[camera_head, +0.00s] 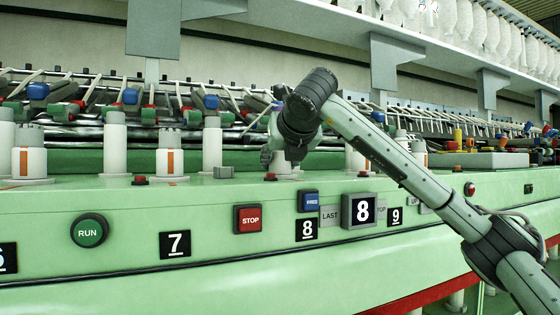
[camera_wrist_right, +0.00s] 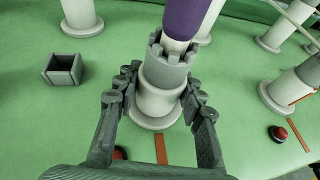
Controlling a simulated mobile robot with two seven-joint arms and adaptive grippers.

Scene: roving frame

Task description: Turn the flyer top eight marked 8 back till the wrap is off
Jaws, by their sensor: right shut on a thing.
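The flyer top eight shows in the right wrist view as a grey notched crown (camera_wrist_right: 166,72) on a pale round foot. A purple cylinder (camera_wrist_right: 187,18) rises just above and behind it. My right gripper (camera_wrist_right: 160,88) is shut on this top, one finger on each side. In the head view my right gripper (camera_head: 276,153) is above the number 8 plate (camera_head: 307,230) and hides most of the top. I cannot make out a wrap. My left gripper is not in view.
A small grey open box (camera_wrist_right: 63,69) stands on the green deck left of the top. Red buttons (camera_wrist_right: 278,133) sit along the deck. Flyer top seven (camera_head: 171,152) stands to the left.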

